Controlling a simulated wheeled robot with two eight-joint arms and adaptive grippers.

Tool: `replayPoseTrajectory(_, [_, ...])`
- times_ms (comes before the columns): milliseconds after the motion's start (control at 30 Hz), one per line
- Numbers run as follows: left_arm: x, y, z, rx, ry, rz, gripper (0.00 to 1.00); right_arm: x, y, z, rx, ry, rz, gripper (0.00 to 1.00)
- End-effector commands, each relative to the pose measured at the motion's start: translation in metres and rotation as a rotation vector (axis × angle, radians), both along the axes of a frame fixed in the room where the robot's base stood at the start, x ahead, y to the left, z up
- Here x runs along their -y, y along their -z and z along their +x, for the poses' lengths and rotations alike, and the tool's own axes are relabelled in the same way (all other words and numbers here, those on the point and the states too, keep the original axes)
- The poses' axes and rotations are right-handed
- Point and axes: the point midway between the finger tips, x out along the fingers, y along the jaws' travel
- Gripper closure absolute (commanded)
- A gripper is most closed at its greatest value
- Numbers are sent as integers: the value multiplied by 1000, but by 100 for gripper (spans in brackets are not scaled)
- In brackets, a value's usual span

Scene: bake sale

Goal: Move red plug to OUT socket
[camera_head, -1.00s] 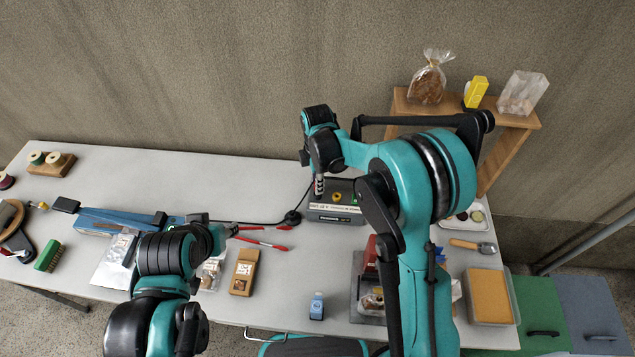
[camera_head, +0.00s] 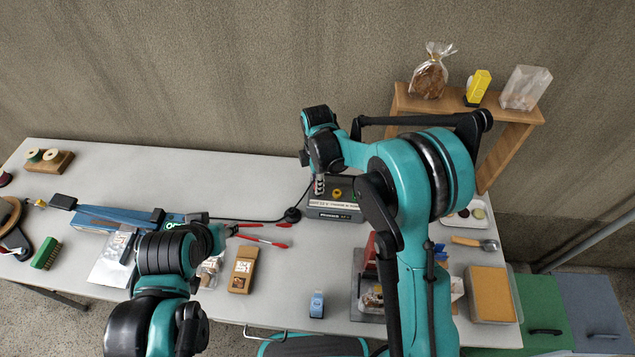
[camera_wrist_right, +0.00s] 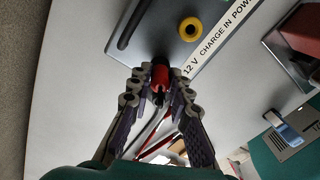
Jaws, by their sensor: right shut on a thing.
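The red plug (camera_wrist_right: 160,76) is between the fingertips of my right gripper (camera_wrist_right: 159,88) in the right wrist view, and the fingers are shut on it. In the head view my right gripper (camera_head: 319,186) points down at the left end of the grey power box (camera_head: 335,214). The box (camera_wrist_right: 165,45) carries a yellow ring socket (camera_wrist_right: 189,29) and a label reading "12 V CHARGE IN POWER", cut off at the frame's edge. I cannot tell whether the plug touches the box. My left gripper (camera_head: 226,232) is low over the table; its fingers are not clear.
A wooden shelf (camera_head: 515,117) stands at the back right.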

Motion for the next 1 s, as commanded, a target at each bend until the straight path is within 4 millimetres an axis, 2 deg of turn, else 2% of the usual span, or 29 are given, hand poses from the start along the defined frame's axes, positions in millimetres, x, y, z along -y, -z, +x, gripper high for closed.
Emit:
replayPoseTrajectory(167, [0, 4, 0, 0, 0, 0, 60, 0, 4, 0, 0, 0, 0, 100])
replayPoseTrajectory(200, [0, 3, 0, 0, 0, 0, 60, 0, 4, 0, 0, 0, 0, 76])
replayPoseTrajectory(267, [0, 3, 0, 0, 0, 0, 60, 0, 4, 0, 0, 0, 0, 60])
replayPoseTrajectory(300, [0, 3, 0, 0, 0, 0, 60, 0, 4, 0, 0, 0, 0, 57])
replayPoseTrajectory(667, [0, 3, 0, 0, 0, 0, 60, 0, -2, 0, 0, 0, 0, 57])
replayPoseTrajectory(767, [0, 3, 0, 0, 0, 0, 60, 0, -15, 0, 0, 0, 0, 57])
replayPoseTrajectory(1000, [0, 3, 0, 0, 0, 0, 60, 0, -68, 0, 0, 0, 0, 57])
